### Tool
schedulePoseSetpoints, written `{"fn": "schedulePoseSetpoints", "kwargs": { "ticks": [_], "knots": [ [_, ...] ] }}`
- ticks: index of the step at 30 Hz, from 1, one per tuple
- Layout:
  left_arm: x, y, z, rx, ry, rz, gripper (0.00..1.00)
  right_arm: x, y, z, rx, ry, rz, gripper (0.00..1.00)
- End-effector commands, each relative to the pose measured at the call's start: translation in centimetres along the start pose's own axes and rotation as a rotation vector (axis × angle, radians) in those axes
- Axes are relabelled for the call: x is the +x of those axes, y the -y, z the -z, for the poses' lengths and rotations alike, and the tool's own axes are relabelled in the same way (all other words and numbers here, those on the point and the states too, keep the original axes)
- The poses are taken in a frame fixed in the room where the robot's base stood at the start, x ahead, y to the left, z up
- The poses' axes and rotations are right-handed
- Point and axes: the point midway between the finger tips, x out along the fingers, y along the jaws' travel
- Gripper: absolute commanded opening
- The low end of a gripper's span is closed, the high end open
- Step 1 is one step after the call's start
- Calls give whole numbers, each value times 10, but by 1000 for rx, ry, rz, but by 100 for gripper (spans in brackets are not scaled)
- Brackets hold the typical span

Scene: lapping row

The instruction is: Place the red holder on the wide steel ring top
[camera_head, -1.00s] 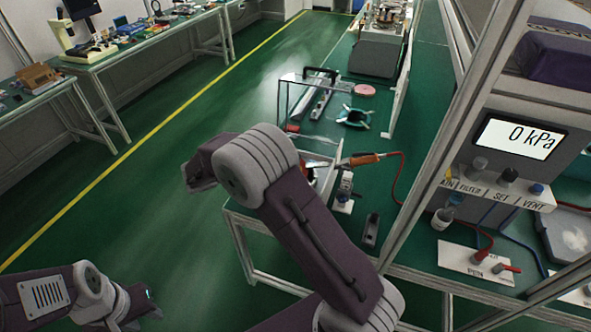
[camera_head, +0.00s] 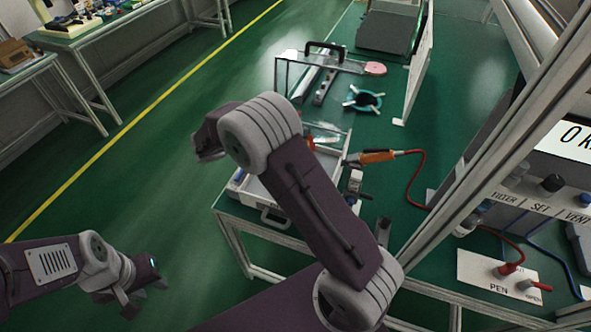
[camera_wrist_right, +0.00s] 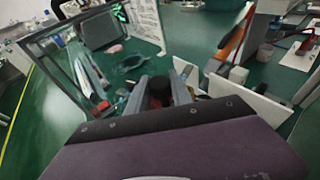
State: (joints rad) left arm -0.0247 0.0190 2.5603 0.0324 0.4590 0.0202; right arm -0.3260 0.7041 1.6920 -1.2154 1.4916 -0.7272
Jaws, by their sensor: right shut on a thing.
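My right gripper (camera_wrist_right: 165,92) is shut on the red holder in the right wrist view. The holder shows a black knob (camera_wrist_right: 160,84) and a little red below it, between the two grey fingers. In the head view my purple right arm hides most of that gripper. A small red piece (camera_head: 308,140) shows beside the arm, but I cannot tell if it is the holder. I cannot surely make out the wide steel ring. A teal round piece with pale stubs (camera_head: 362,101) lies on the green bench. My left gripper (camera_head: 142,288) is empty and looks open, low at the left.
A clear-sided frame (camera_head: 290,75), a pink disc (camera_head: 375,69) and an upright white panel (camera_head: 419,70) stand around the teal piece. A white tray (camera_head: 262,200), an orange-handled tool (camera_head: 377,155) with red cable and a metal post are nearer.

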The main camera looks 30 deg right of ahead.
Motion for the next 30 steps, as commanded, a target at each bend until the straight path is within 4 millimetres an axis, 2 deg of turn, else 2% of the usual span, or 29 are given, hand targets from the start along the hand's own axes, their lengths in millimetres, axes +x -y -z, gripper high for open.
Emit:
{"fn": "schedulePoseSetpoints", "kwargs": {
  "ticks": [3, 9, 12, 17, 24, 30],
  "knots": [
    [0, 0, 0, 0, 0, 0, 36, 1, 0, 4, -1, 2, 0, 0],
    [5, 0, 0, 0, -1, 0, 36, 14, 0, 45, -4, 3, 0, 0],
    [6, 0, 0, 0, 0, 0, 36, 18, 0, 56, -1, 2, -1, 0],
    [6, 0, 0, 0, -1, 0, 36, 19, 0, 61, 1, 1, -1, 0],
    [9, 0, -1, 0, 0, 0, 36, 29, 0, 94, -2, 2, 1, 0],
    [9, 0, -1, 0, -1, 0, 36, 29, 0, 94, 1, 1, 0, 0]
  ]
}}
